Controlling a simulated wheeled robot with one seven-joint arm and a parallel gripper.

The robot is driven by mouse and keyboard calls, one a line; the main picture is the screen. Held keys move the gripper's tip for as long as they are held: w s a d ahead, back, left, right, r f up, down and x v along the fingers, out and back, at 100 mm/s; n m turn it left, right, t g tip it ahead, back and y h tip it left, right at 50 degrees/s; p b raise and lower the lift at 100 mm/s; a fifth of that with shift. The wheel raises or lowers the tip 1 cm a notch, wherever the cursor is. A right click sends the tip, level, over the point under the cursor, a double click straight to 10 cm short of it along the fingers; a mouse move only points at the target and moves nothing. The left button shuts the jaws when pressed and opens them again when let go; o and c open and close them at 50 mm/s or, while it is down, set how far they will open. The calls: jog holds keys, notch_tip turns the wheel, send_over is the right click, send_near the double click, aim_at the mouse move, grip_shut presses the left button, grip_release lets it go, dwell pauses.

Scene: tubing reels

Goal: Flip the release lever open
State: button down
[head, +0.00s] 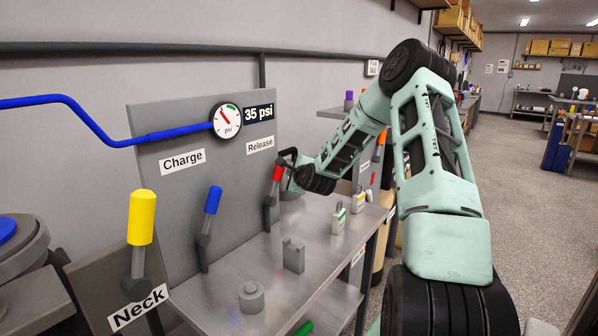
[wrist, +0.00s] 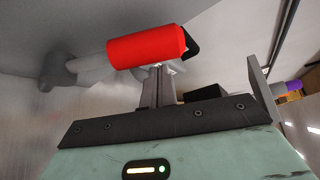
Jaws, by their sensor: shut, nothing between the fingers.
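The release lever has a red handle (head: 278,173) on a grey arm and stands upright at the panel under the "Release" label (head: 260,145). In the wrist view the red handle (wrist: 145,47) lies across the upper middle, its grey shaft running left. My gripper (head: 290,156) is at the red handle's upper right side in the head view. In the wrist view my gripper's fingers (wrist: 158,84) are shut and empty, right up by the handle, which covers part of their tips. I cannot tell whether they touch it.
A blue lever (head: 212,200) stands under the "Charge" label, and a yellow lever (head: 142,218) by the "Neck" label. A gauge (head: 227,120) sits beside a "35 psi" sign. A grey bracket (head: 293,255) and small bottles (head: 339,220) stand on the bench (head: 240,278).

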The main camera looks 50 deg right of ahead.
aim_at(276, 170)
jog(key=shift+a+r, duration=0.15)
jog(key=shift+a, duration=0.2)
jog(key=shift+a, duration=0.1)
jog(key=shift+a+r+n+b, duration=0.1)
jog(key=shift+a+n+b, duration=0.15)
jog(key=shift+b, duration=0.4)
jog(key=shift+a+r+h+b, duration=0.1)
jog(key=shift+a+h+b, duration=0.05)
jog(key=shift+h+b, duration=0.15)
jog(key=a+n+b, duration=0.1)
jog(key=b, duration=0.2)
jog(key=a+n+t+h+b, duration=0.1)
jog(key=b, duration=0.2)
jog(key=a+n+t+b, duration=0.1)
jog(key=a+b, duration=0.1)
jog(key=b, duration=0.1)
jog(key=shift+s+r+n, duration=0.1)
jog(key=shift+r+n, duration=0.15)
jog(key=shift+s+a+r+n+t+h+b, duration=0.15)
jog(key=shift+a+n+t+b, duration=0.65)
jog(key=shift+b, duration=1.4)
jog(key=shift+a+f+n+t+h+b, duration=0.1)
jog(key=shift+a+n+t+b, duration=0.3)
jog(key=shift+a+n+b, duration=1.3)
jog(key=shift+s+a+r+n+t+h+b, duration=0.15)
jog(key=shift+a+n+t+b, duration=0.3)
jog(key=shift+b, duration=2.25)
jog(key=shift+w+d, duration=0.1)
